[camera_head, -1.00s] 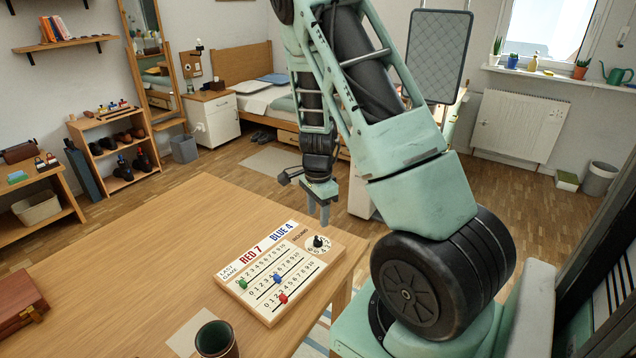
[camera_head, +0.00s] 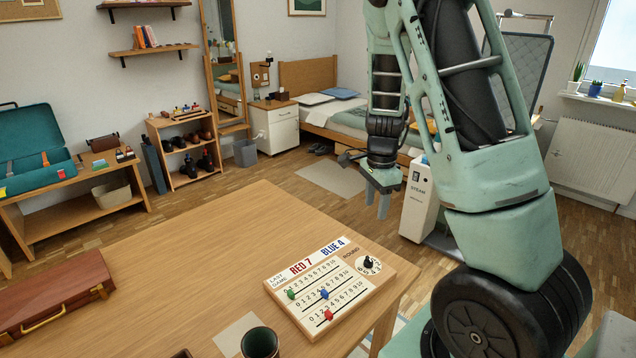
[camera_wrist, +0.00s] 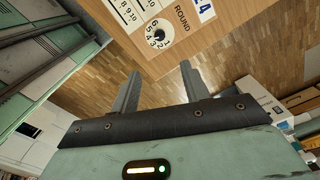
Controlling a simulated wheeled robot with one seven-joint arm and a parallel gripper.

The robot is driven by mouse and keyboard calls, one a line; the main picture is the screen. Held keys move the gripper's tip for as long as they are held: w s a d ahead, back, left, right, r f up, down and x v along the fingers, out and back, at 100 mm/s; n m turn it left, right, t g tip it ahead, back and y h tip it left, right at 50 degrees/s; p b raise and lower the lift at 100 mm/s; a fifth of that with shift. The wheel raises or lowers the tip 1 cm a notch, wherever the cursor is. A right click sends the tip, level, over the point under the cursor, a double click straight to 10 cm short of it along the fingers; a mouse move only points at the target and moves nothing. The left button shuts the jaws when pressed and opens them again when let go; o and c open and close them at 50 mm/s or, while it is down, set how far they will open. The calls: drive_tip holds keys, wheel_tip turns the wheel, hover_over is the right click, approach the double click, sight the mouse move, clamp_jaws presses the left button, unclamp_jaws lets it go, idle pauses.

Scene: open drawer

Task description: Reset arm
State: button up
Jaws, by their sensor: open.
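My gripper (camera_head: 378,204) hangs from my pale green arm with its fingers pointing down, past the far right corner of the wooden table (camera_head: 200,255). It is open and empty. The wrist view shows its two grey fingers (camera_wrist: 158,90) apart with bare floor between and beyond them. A wooden scoreboard (camera_head: 330,285) reading RED 7 and BLUE 4 lies on the table near its right edge. It has green, blue and red pegs and a black round dial. Part of the scoreboard also shows at the top of the wrist view (camera_wrist: 165,22). My gripper does not touch it.
A dark green cup (camera_head: 260,343) stands at the table's front, and a brown case (camera_head: 55,300) lies at its left. A white box marked STEAM (camera_head: 417,205) stands behind my gripper. A bed (camera_head: 345,115) and a small shelf (camera_head: 185,150) are farther back. The table's middle is clear.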

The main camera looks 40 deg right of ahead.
drive_tip(key=a+r+n+y, duration=0.15)
drive_tip(key=a+n, duration=0.45)
drive_tip(key=a, duration=0.6)
drive_tip(key=a+r+n, duration=0.3)
drive_tip(key=a+n, duration=0.3)
drive_tip(key=a, duration=0.5)
drive_tip(key=s+a+r+n, duration=0.2)
drive_tip(key=s+a+n, duration=0.6)
drive_tip(key=n, duration=0.1)
drive_tip(key=s+a+r+n, duration=0.1)
drive_tip(key=s+a+n, duration=0.7)
drive_tip(key=s+a, duration=0.1)
drive_tip(key=shift+a+r+n+h, duration=0.25)
drive_tip(key=shift+r+n+h, duration=0.1)
drive_tip(key=shift+n+h, duration=0.1)
